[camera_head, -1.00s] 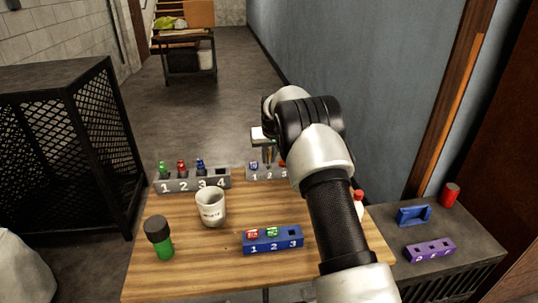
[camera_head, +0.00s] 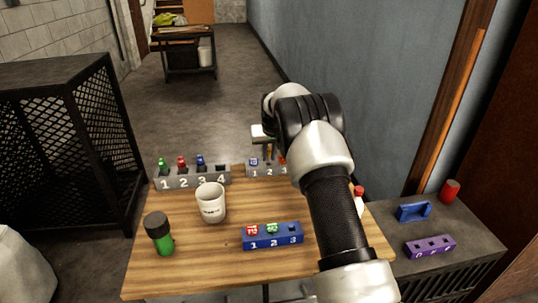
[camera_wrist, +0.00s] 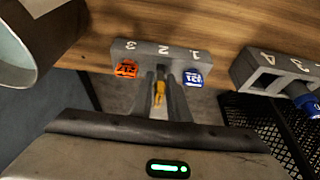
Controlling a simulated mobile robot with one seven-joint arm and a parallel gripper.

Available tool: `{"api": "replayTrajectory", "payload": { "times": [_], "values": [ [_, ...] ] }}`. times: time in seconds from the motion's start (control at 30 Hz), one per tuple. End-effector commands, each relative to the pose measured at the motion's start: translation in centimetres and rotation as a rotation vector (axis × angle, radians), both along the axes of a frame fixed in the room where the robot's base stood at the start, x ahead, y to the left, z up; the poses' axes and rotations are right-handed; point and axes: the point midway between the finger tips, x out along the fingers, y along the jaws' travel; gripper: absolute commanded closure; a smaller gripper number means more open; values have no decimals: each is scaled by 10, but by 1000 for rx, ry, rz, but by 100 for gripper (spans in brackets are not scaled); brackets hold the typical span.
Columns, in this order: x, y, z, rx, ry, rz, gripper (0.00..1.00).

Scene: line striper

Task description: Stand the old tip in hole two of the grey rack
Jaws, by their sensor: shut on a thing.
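The grey three-hole rack (camera_head: 268,173) stands at the far edge of the table, with its numbers upside down in the wrist view (camera_wrist: 178,54). A blue-topped tip (camera_wrist: 192,78) stands in hole one and an orange-topped tip (camera_wrist: 127,69) in hole three. My gripper (camera_wrist: 161,90) is shut on a thin yellow-orange piece, the old tip (camera_wrist: 159,91), between those two, in line with hole two. My gripper is over the same rack in the head view (camera_head: 268,152). The fingers hide hole two; I cannot tell whether the tip's lower end is inside it.
A four-hole grey rack (camera_head: 193,183) with green, red and blue tips stands to the left; its hole four looks empty. A white cup (camera_head: 211,203), a blue rack (camera_head: 272,244) and a green bottle with a black cap (camera_head: 159,235) stand nearer. A purple rack (camera_head: 430,246) is right.

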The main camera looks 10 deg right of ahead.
Motion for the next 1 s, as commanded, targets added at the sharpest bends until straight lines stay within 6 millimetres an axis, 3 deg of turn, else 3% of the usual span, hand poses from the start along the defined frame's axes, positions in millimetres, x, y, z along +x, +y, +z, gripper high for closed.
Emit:
{"api": "replayTrajectory", "payload": {
  "times": [1.0],
  "values": [
    [0,0,-15,0,0,0,100]
  ]
}}
